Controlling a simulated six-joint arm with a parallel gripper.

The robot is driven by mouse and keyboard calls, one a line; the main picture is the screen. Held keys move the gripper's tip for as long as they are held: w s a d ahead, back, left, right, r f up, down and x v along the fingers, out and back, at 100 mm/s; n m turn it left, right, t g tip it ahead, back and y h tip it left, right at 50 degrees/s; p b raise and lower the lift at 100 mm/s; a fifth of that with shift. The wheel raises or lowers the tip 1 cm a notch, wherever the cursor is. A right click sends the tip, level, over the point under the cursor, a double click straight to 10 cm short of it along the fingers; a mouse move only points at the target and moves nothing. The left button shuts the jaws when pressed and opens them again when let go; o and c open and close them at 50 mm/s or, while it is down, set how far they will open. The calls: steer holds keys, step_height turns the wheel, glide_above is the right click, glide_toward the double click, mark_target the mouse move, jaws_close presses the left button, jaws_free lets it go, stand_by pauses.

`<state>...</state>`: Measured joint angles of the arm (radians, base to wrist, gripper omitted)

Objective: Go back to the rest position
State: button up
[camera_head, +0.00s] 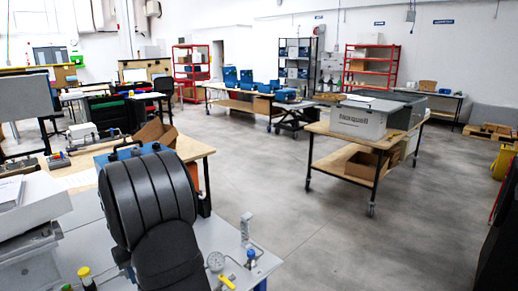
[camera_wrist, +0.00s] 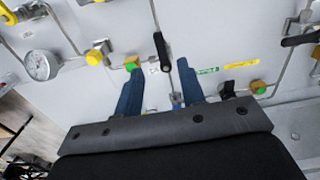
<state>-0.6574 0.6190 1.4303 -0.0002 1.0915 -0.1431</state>
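My gripper (camera_wrist: 158,70) shows in the wrist view with two blue fingers spread apart, and nothing is held between them. A light grey panel (camera_wrist: 110,30) with tubing and valves lies beyond the fingertips. A black lever handle (camera_wrist: 161,50) on the panel lines up with the gap between the fingers; I cannot tell how far it is from them. A fitting with a green face (camera_wrist: 130,64) is by the left fingertip. In the head view my dark ribbed arm fills the lower left, and my gripper is hidden.
A pressure gauge (camera_wrist: 41,65) and another green-faced fitting (camera_wrist: 258,87) are on the panel. A gauge (camera_head: 215,261) and tubing stand on the grey bench (camera_head: 225,236) close to my arm. A wheeled table (camera_head: 345,136) with boxes stands to the right. The floor (camera_head: 265,185) between is clear.

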step_height(320, 180, down, 7)
steer(key=shift+f, duration=0.1)
steer(key=shift+s+a+m, duration=0.15)
steer(key=shift+a+m, duration=0.05)
steer(key=shift+m, duration=0.45)
steer(key=shift+s+a+m, duration=0.15)
steer(key=shift+m, duration=0.5)
